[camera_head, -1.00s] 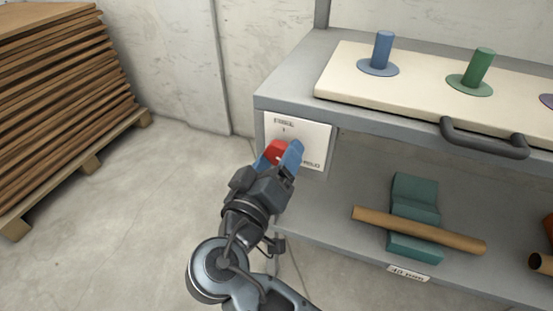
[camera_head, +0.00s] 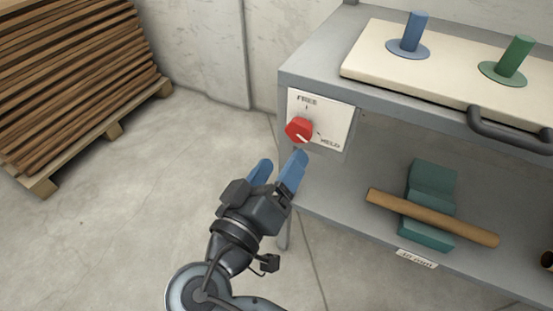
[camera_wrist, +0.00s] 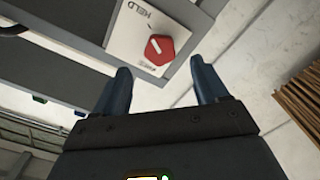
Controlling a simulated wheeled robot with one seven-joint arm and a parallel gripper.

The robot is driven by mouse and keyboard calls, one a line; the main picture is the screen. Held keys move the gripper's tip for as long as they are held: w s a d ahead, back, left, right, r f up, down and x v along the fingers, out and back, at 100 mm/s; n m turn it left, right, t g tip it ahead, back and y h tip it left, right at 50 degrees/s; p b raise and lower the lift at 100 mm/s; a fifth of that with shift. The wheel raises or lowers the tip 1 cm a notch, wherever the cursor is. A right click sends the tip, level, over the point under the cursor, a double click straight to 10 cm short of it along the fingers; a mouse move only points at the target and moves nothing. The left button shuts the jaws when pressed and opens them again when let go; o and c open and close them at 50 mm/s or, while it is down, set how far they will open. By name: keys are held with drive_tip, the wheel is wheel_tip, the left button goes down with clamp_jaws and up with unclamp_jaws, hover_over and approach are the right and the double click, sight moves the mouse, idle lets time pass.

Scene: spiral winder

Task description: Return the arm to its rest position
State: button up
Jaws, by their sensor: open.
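My gripper (camera_head: 278,170) is open and empty, with its two blue fingers apart. In the head view it is in front of and below the red knob (camera_head: 299,130), clear of it. The knob sits on a white panel (camera_head: 335,115) marked FREE and HELD, on the end of the grey bench. In the wrist view the knob (camera_wrist: 159,50) shows beyond the space between the fingertips (camera_wrist: 163,80). The knob's white mark points down and right, toward HELD, in the head view.
The grey bench (camera_head: 310,78) carries a cream board with a blue peg (camera_head: 411,33), a green peg (camera_head: 513,60) and a dark handle. Its lower shelf holds a brown tube (camera_head: 432,217) on a teal cradle (camera_head: 432,182). Stacked boards (camera_head: 75,80) stand left. The floor between is clear.

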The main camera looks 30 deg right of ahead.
drive_tip(key=s+d+f+n+t+y, duration=0.1)
drive_tip(key=s+d+f+n+y, duration=0.15)
drive_tip(key=f, duration=0.25)
drive_tip(key=s+d+f+n+y, duration=0.1)
drive_tip(key=f+n+y, duration=0.15)
drive_tip(key=f, duration=0.25)
drive_tip(key=s+f+n+y, duration=0.1)
drive_tip(key=s+f+y, duration=0.1)
drive_tip(key=s+y, duration=0.45)
drive_tip(key=s+f+y, duration=0.3)
drive_tip(key=s, duration=0.7)
drive_tip(key=s+d+r+m+t, duration=0.35)
drive_tip(key=s+r, duration=0.55)
drive_tip(key=r, duration=0.4)
wheel_tip(320, 180, up, 21)
drive_tip(key=p, duration=2.1)
drive_tip(key=shift+w+a+p, duration=0.25)
drive_tip(key=shift+p, duration=0.05)
drive_tip(key=shift+c, duration=0.3)
